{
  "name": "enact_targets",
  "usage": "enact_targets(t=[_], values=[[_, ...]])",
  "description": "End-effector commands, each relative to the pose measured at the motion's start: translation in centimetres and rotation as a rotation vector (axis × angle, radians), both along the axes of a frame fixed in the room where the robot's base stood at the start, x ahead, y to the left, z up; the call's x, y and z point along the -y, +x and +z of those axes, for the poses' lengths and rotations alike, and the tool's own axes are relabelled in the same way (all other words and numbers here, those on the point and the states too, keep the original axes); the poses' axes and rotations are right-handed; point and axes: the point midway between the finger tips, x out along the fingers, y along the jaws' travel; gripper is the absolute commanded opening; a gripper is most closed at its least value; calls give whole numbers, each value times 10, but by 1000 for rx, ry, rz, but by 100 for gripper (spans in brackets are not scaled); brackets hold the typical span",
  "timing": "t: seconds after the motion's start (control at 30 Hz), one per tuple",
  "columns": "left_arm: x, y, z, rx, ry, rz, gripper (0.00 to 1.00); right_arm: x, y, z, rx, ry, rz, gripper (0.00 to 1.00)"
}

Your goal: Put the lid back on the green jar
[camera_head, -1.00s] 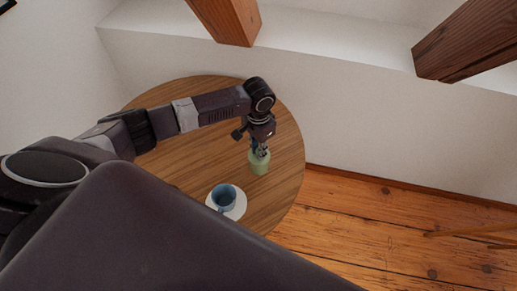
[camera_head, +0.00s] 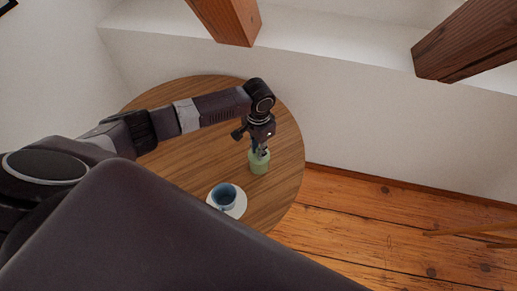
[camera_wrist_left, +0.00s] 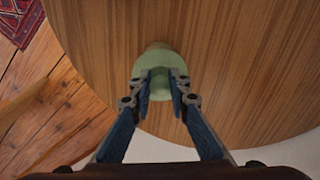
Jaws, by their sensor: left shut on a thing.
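The green jar (camera_head: 259,166) stands upright near the right edge of the round wooden table (camera_head: 190,147). My left gripper (camera_head: 260,151) points down at the jar's top. In the left wrist view its fingers (camera_wrist_left: 160,82) are shut on the green lid (camera_wrist_left: 159,88), with the pale green jar (camera_wrist_left: 160,58) right behind and below. Lid and jar are nearly the same green and overlap, so I cannot tell whether the lid is seated or just above the rim. My right gripper is not in view.
A blue cup (camera_head: 223,195) stands on a white saucer (camera_head: 239,207) in front and left of the jar. The table edge is close on the jar's right. A white wall and timber braces (camera_head: 226,20) stand behind. The table top left of the jar is clear.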

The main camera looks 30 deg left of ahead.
Motion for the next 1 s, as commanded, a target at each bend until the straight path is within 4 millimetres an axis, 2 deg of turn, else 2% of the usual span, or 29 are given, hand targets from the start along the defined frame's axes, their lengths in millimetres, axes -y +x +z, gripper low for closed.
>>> enact_targets(t=[0.3,0.33,0.5,0.7,0.87,1.0], values=[[0,0,0,0,0,0,0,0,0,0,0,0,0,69],[0,0,0,0,0,0,20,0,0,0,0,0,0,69],[0,0,0,0,0,0,37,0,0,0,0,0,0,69],[0,0,0,0,0,0,38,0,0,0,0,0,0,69],[0,0,0,0,0,0,54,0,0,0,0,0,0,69],[0,0,0,0,0,0,54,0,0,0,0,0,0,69]])
